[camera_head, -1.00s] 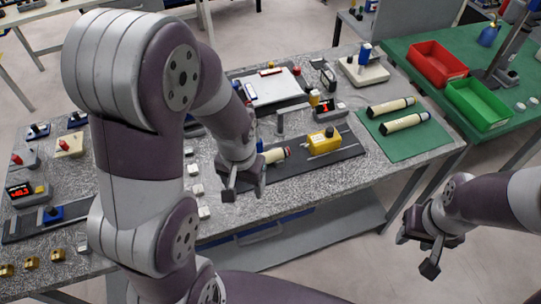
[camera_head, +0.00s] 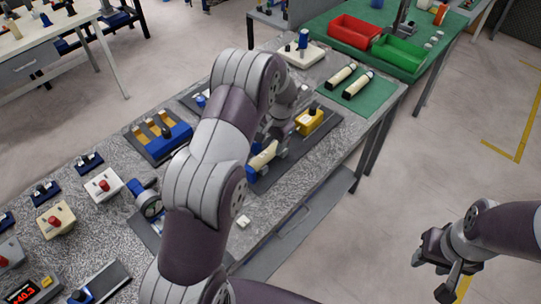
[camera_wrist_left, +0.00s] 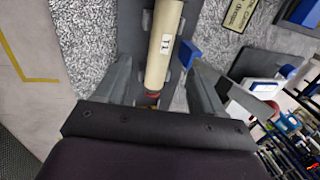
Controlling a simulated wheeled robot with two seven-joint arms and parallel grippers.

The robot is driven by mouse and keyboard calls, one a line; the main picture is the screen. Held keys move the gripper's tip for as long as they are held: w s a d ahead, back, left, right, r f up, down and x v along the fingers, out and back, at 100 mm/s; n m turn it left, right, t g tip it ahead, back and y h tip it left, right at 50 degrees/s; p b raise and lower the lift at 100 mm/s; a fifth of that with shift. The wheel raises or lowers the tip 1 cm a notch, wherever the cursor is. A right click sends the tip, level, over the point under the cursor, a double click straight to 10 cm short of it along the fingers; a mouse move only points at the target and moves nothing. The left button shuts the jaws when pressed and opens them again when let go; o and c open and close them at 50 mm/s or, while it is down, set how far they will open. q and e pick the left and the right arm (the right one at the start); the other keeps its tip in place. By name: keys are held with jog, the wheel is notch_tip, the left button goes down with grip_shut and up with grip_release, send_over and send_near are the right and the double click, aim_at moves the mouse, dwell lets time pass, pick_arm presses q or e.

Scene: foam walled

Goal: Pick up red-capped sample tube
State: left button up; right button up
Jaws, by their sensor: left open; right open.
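A cream tube (camera_head: 264,155) lies on a dark strip on the bench in the head view. In the left wrist view the tube (camera_wrist_left: 163,50) runs lengthwise and has a small label and a red end near the palm. My left gripper (camera_head: 277,138) is at the tube, partly hidden by its own arm. Its fingers (camera_wrist_left: 160,72) are apart, one on each side of the tube; contact cannot be told. My right gripper (camera_head: 442,272) is open and empty over the floor at the lower right.
A yellow block (camera_head: 309,122) stands on the strip beyond the tube. Two more tubes (camera_head: 350,79) lie on a green mat. A red bin (camera_head: 354,32) and a green bin (camera_head: 399,53) stand behind. Button boxes (camera_head: 104,185) and a gauge fill the left bench.

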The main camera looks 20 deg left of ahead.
aim_at(266, 154)
pick_arm(q)
jog(key=x, duration=0.3)
jog(key=shift+w+a, duration=0.1)
jog(key=shift+w, duration=0.05)
jog(key=shift+s+a+f+p, duration=0.2)
jog(key=shift+a+f+p, duration=0.05)
jog(key=shift+f+p, duration=0.25)
jog(key=shift+s+a+f+p, duration=0.2)
jog(key=shift+f+p, duration=0.2)
jog(key=shift+p, duration=0.2)
jog(key=x, duration=0.3)
jog(key=shift+w+d+p, duration=0.15)
jog(key=shift+w+p, duration=0.05)
jog(key=shift+p, duration=0.15)
jog(key=shift+w+f, duration=0.25)
jog(key=shift+f, duration=0.15)
jog(key=shift+s, duration=0.1)
jog(key=shift+s+r, duration=0.1)
jog(key=c, duration=1)
grip_shut()
